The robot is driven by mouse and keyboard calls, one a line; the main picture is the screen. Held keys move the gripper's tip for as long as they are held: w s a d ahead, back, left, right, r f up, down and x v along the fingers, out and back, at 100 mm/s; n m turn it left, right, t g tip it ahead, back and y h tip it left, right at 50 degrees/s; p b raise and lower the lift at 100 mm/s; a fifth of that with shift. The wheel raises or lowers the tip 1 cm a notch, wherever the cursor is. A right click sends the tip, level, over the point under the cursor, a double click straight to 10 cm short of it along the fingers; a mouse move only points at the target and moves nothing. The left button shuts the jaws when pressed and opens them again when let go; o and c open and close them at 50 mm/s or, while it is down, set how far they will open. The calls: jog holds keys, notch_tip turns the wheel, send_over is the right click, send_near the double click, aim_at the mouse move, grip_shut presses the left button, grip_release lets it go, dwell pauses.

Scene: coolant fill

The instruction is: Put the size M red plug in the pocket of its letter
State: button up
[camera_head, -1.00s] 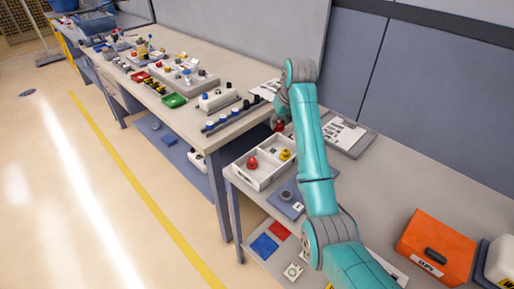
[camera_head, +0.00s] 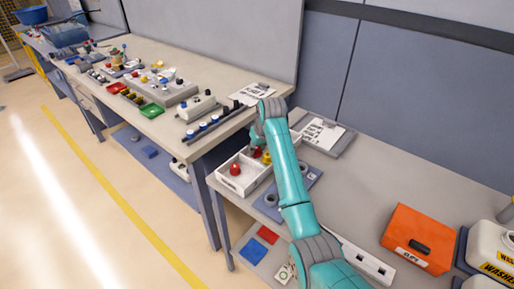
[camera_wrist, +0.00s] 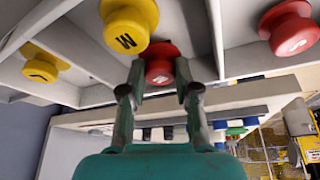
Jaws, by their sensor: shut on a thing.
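In the wrist view, my gripper (camera_wrist: 160,90) is shut on a red plug (camera_wrist: 160,66), with one finger on each side of it. The letter on this plug is mostly hidden. It is close beside a yellow plug marked M (camera_wrist: 128,26), at the white tray (camera_wrist: 235,62). I cannot tell whether it touches the tray floor. Another red plug (camera_wrist: 290,30) sits to the right; its letter is hard to read. In the head view, the held red plug (camera_head: 257,152) shows beside my arm, at the far part of the tray (camera_head: 228,184).
A second yellow plug (camera_wrist: 42,65) sits at the left in the wrist view. In the head view, a blue plate with grey rings (camera_head: 312,179) lies right of the tray. A clipboard (camera_head: 325,134) and an orange box (camera_head: 418,240) are farther right, with clear tabletop between them.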

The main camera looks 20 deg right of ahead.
jog(key=shift+f, duration=0.1)
jog(key=o, duration=0.8)
jog(key=shift+v, duration=6.1)
